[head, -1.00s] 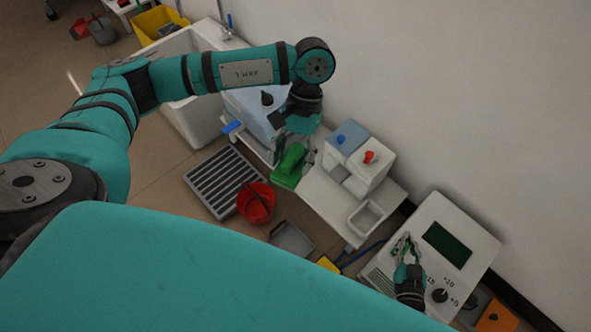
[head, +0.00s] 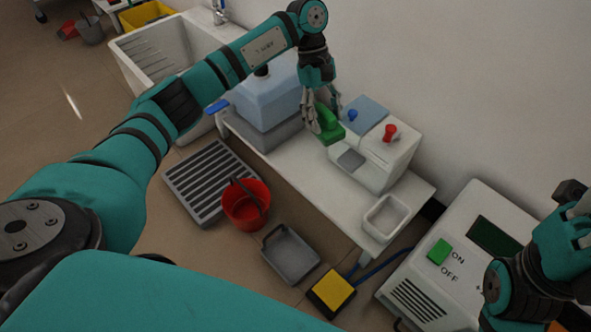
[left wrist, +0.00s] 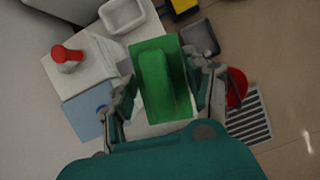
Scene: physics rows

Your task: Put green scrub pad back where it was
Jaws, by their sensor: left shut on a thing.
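The green scrub pad (head: 331,134) is held in my left gripper (head: 322,122), beside the left side of the white dispenser box. In the left wrist view the pad (left wrist: 157,80) lies between the two fingers of the left gripper (left wrist: 163,90), with white and blue surfaces behind it. I cannot tell how high the pad is above the white table (head: 325,186). My right gripper (head: 572,225) is at the right edge, over the white machine's right side; its fingers are partly cut off and its opening is unclear.
The dispenser box (head: 378,160) has a blue knob and a red knob. A blue-grey container (head: 265,105) stands left of the pad, a small white tray (head: 385,218) at the table's right end. A red bucket (head: 246,205), floor grate, grey pan and yellow pedal (head: 332,293) are below.

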